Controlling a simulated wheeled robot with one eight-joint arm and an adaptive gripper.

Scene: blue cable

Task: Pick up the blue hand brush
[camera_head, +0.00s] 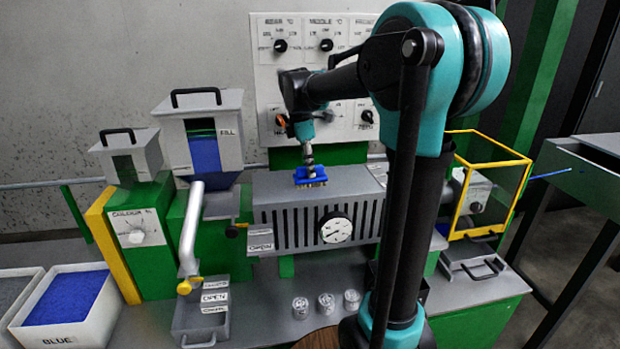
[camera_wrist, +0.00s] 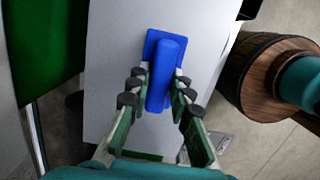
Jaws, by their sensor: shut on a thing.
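The blue hand brush (camera_head: 311,175) is at the top of the grey vented housing in the head view, with a strip of tan bristles at its lower edge. I cannot tell whether the bristles touch the housing. In the wrist view the brush (camera_wrist: 165,62) shows its blue handle and flat blue back, roughly upright in the picture. My gripper (camera_head: 308,160) comes down on it from above. In the wrist view my gripper (camera_wrist: 157,92) has its dark-padded fingers on both sides of the handle, shut on it.
The grey housing (camera_head: 280,215) carries a round dial (camera_head: 336,228) in front. A control panel (camera_head: 315,60) with knobs stands behind, and a hopper (camera_head: 205,135) to the left. A yellow-framed box (camera_head: 490,185) is at right. Small metal cups (camera_head: 325,303) stand in front.

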